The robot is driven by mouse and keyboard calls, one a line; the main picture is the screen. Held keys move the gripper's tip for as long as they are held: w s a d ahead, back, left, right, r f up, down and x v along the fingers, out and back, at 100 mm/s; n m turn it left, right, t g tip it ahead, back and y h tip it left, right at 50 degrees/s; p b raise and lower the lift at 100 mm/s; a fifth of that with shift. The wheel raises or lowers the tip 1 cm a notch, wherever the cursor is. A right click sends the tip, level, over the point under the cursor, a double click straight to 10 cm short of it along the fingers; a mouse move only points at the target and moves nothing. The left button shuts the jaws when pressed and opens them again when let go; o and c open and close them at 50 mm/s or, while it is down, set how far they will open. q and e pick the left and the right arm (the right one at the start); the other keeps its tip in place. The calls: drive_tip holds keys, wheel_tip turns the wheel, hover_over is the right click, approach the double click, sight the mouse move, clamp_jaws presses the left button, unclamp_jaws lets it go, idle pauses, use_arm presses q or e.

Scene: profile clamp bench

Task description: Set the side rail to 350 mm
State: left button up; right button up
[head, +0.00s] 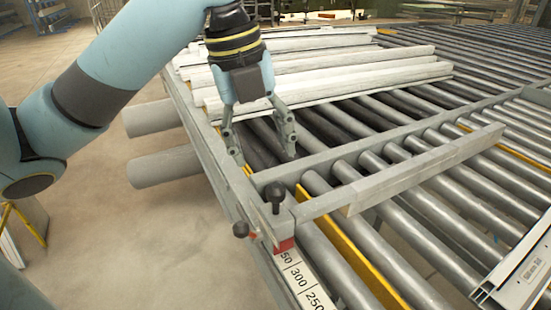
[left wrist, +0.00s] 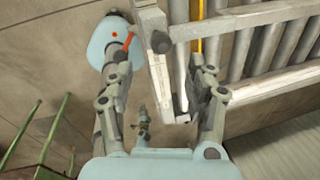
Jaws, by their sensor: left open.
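The side rail (head: 405,180) is a long grey bar lying across the rollers. At its left end is a clamp with an upright black knob (head: 275,194) and a second black knob (head: 241,230) on the outer side. A red pointer (head: 285,245) sits below the clamp at the scale (head: 300,280). The scale shows 300, 250 and a partly covered number ending in 50 beside the pointer. My left gripper (head: 262,155) is open and empty, behind the clamp and apart from the knobs. In the left wrist view, a dark knob (left wrist: 160,42) shows between its fingers (left wrist: 165,62). My right gripper is out of view.
Pale profiles (head: 335,75) lie stacked on the rollers behind my left gripper. Yellow strips (head: 340,235) run between rollers. A metal piece with a label (head: 520,275) is at the right front. Bare floor (head: 170,240) is free to the left.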

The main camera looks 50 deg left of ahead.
sight(273, 186)
use_arm(q)
drive_tip(key=f, duration=0.3)
drive_tip(key=d+f, duration=0.1)
drive_tip(key=f, duration=0.1)
drive_tip(key=shift+w, duration=0.4)
drive_tip(key=f+b, duration=0.2)
drive_tip(key=f, duration=0.1)
drive_tip(key=f+b, duration=0.1)
drive_tip(key=b, duration=0.1)
drive_tip(key=shift+w+f, duration=0.15)
drive_tip(key=shift+w, duration=0.25)
drive_tip(key=shift+w+d+f+b, duration=0.1)
drive_tip(key=shift+f+b, duration=0.3)
drive_tip(key=shift+b, duration=0.2)
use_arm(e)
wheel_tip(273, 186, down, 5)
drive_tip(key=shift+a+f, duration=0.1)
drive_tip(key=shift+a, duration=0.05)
use_arm(q)
clamp_jaws()
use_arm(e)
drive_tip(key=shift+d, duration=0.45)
